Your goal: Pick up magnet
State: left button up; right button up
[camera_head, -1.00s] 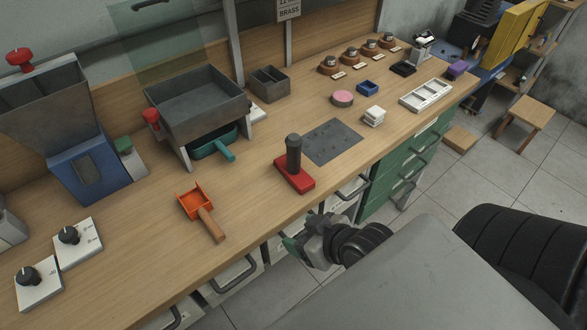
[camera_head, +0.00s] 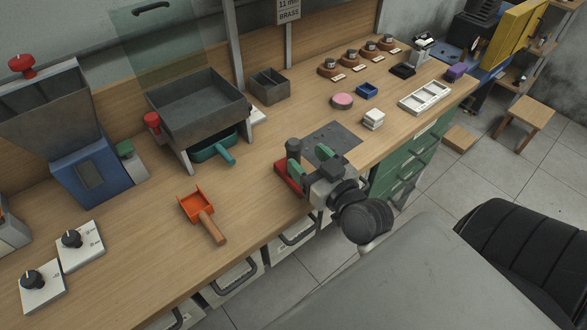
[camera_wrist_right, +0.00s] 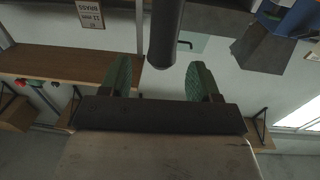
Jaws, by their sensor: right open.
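The magnet appears to be the red block (camera_head: 283,178) with an upright dark handle (camera_head: 293,147), standing on the workbench. My right gripper (camera_head: 309,156) is open beside the handle, reaching in from the bench's front edge and covering part of the red base. In the right wrist view, the dark handle (camera_wrist_right: 166,32) lies between the lines of the two green fingers (camera_wrist_right: 160,68), near the fingertips. I see no grip on it. The left gripper is not in view.
An orange scoop (camera_head: 203,212) lies left of the magnet. A grey tray on legs (camera_head: 200,112) stands at the back left. A white block (camera_head: 373,119) and a pink disc (camera_head: 342,101) sit to the right.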

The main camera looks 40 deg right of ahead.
aim_at(298, 152)
jog(key=w+p, duration=0.1)
jog(key=w, duration=0.3)
jog(key=shift+w+a+r, duration=0.1)
jog(key=shift+w+a, duration=0.05)
jog(key=shift+w, duration=0.55)
jog(key=shift+s, duration=0.1)
grip_shut()
